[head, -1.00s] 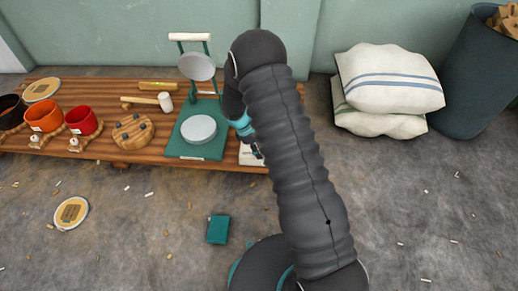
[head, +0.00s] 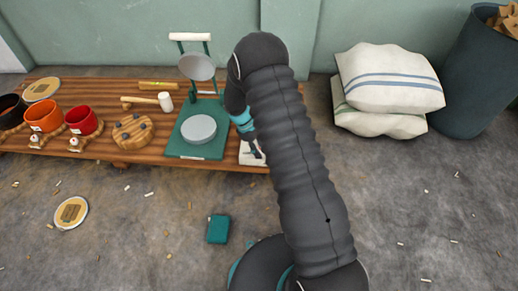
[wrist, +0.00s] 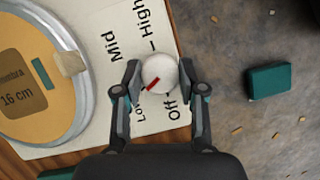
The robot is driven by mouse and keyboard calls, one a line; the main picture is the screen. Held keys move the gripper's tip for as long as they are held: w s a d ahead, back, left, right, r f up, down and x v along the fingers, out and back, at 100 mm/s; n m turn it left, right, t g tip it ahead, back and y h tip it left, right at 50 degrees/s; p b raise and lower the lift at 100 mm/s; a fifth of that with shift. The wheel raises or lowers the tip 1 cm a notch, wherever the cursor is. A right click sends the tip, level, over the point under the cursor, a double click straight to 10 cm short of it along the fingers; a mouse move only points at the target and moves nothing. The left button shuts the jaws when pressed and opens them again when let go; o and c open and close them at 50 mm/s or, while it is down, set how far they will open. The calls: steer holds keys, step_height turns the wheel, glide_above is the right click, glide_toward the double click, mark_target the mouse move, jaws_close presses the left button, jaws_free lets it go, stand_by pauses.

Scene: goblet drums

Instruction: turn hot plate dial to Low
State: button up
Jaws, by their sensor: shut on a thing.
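The dial (wrist: 160,73) is a round white knob with a red mark, on a white panel (wrist: 75,128) lettered Mid, High, Low and Off. The red mark slants from near the knob's middle to the lower left, on the side of the Low label (wrist: 139,114). My gripper (wrist: 160,78) is shut on the dial, with one finger at its left and one at its right. In the head view the panel (head: 246,158) lies at the right end of the bench, and my arm hides most of it. The dial cannot be made out there.
A round tan disc in a grey ring (wrist: 79,105) lies left of the dial. On the bench (head: 215,168) stand a green press-like stand (head: 171,146), a mallet (head: 165,101) and several pots. A teal box (head: 218,229) lies on the floor.

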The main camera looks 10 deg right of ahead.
steer(key=o, duration=1.1)
steer(key=v, duration=1.2)
steer(key=shift+s, duration=0.1)
steer(key=s+m, duration=0.3)
steer(key=s, duration=0.2)
steer(key=shift+s+d+r+m+t+y+p, duration=0.8)
steer(key=shift+s+r+m+t, duration=0.6)
steer(key=shift+s+r, duration=3.85)
steer(key=shift+s+d+r+m+t+y+p, duration=0.5)
steer(key=shift+s+r+m+t+p, duration=0.7)
steer(key=shift+s+r, duration=4.05)
steer(key=shift+s+d+r+m+t+y+p, duration=0.65)
steer(key=shift+s+r+m+t, duration=0.9)
steer(key=shift+s+r, duration=3.75)
